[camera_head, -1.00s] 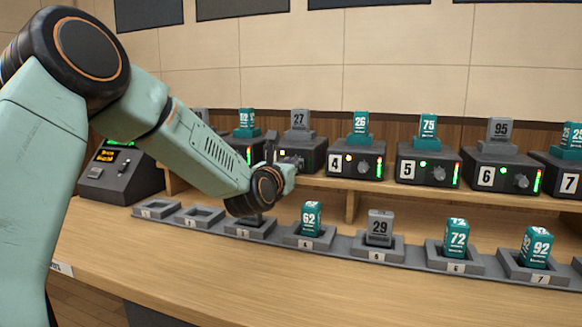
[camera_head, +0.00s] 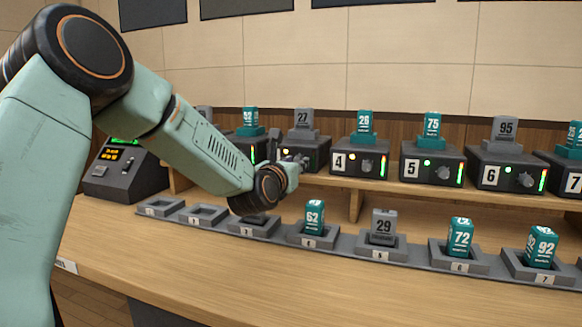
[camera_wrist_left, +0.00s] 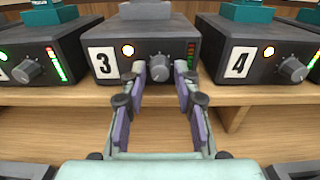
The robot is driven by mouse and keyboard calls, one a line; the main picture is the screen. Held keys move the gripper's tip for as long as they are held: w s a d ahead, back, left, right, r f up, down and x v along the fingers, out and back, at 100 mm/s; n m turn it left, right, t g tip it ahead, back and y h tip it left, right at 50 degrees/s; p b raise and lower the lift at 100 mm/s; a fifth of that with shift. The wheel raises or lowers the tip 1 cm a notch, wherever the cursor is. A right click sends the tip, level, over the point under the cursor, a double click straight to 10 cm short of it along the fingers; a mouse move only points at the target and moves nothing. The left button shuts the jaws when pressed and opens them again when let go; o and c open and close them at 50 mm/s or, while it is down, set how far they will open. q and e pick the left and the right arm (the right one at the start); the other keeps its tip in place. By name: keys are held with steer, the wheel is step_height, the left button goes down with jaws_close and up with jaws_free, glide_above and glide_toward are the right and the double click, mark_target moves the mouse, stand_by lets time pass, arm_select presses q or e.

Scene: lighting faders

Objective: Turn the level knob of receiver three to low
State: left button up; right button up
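In the head view, my left gripper (camera_head: 284,158) hides most of receiver three's front (camera_head: 316,152). My right gripper is not in view.
Receiver four (camera_wrist_left: 262,60) stands close on the right, and another receiver (camera_wrist_left: 40,58) on the left, each with a knob. Below the shelf is a row of docks holding packs, such as pack 62 (camera_head: 315,217). A console (camera_head: 125,172) stands at far left.

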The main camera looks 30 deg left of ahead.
arm_select(q)
steer(key=v, duration=1.2)
stand_by(0.5)
